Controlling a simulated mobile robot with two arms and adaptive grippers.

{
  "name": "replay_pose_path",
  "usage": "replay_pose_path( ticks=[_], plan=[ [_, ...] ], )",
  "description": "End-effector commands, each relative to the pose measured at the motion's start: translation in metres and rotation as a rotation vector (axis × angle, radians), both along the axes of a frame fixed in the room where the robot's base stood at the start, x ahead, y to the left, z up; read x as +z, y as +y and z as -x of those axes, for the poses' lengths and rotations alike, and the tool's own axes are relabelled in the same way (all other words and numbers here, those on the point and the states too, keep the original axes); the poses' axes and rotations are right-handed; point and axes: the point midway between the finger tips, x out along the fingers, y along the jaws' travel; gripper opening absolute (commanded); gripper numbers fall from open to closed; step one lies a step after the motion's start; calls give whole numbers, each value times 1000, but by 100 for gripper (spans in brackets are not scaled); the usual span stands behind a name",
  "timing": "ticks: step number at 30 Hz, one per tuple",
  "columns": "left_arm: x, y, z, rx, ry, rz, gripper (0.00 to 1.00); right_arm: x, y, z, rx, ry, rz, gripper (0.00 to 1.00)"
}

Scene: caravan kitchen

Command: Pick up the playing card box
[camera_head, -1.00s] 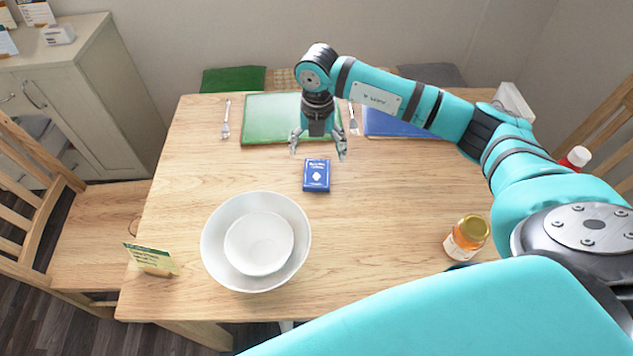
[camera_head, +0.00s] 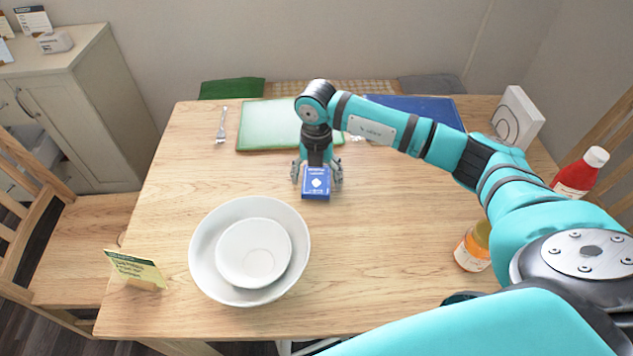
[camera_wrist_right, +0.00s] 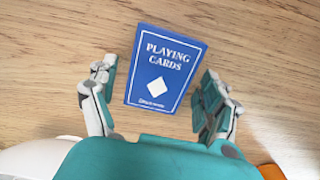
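The playing card box (camera_head: 316,184) is blue with a white diamond and lies flat on the wooden table. In the right wrist view the playing card box (camera_wrist_right: 166,68) lies slightly tilted in the picture, its lettering facing up. My right gripper (camera_head: 317,178) is open and pointed down over the box. In the right wrist view the fingers of my right gripper (camera_wrist_right: 158,90) stand to either side of the box's lower part, with a visible gap on each side. My left gripper is not in view.
Nested white bowls (camera_head: 292,275) stand front left of the box, near a small yellow card sign (camera_head: 136,269). An orange jar (camera_head: 474,247) and a red bottle (camera_head: 580,174) are at right. A green board (camera_head: 262,126) lies behind. Table around the box is clear.

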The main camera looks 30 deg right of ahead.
Motion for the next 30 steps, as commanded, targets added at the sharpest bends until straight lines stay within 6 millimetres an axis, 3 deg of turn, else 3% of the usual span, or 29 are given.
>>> replay_pose_path(
  ticks=[1,12,20,30],
  plan=[
    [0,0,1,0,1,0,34,0,0,0,0,0,0,72],
    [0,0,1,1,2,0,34,0,0,0,0,0,0,27],
    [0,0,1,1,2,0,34,5,0,0,0,-1,0,27],
    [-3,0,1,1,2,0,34,67,0,-1,0,-5,0,27]
  ],
)
